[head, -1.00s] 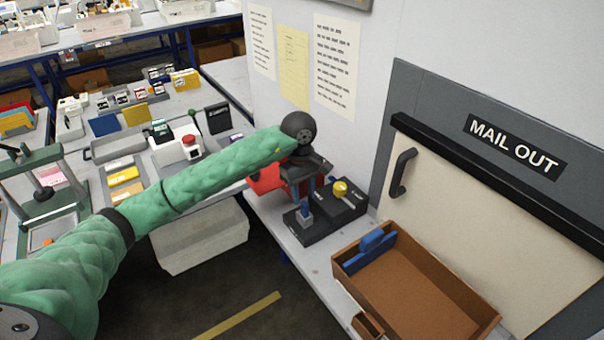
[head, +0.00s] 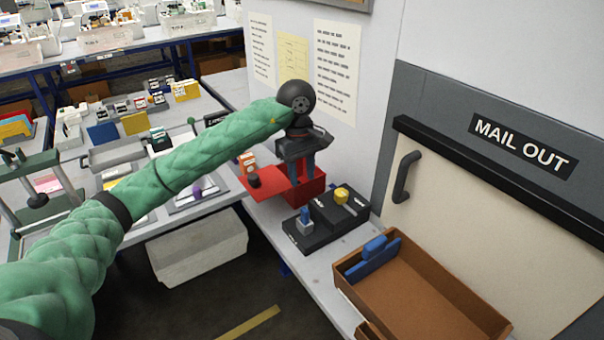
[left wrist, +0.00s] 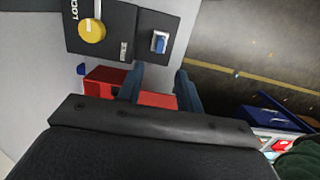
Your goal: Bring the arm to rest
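My left gripper (head: 302,167) is raised above the side counter, in front of the wall with the paper sheets. In the left wrist view its two blue-grey fingers (left wrist: 160,88) stand apart with nothing between them. A red box (head: 312,190) is behind and below the fingers; it also shows in the left wrist view (left wrist: 155,98). A black control block (head: 322,228) with a yellow knob (head: 342,195) and a small blue-topped switch (head: 305,215) sits in front, clear of the fingers. My right gripper is not in view.
A brown tray (head: 425,300) holding a blue piece (head: 372,256) is at the right of the counter. A panel marked MAIL OUT (head: 519,142) with a dark handle (head: 405,177) stands behind it. A white bin (head: 197,252) is under the left table. Floor shows in front.

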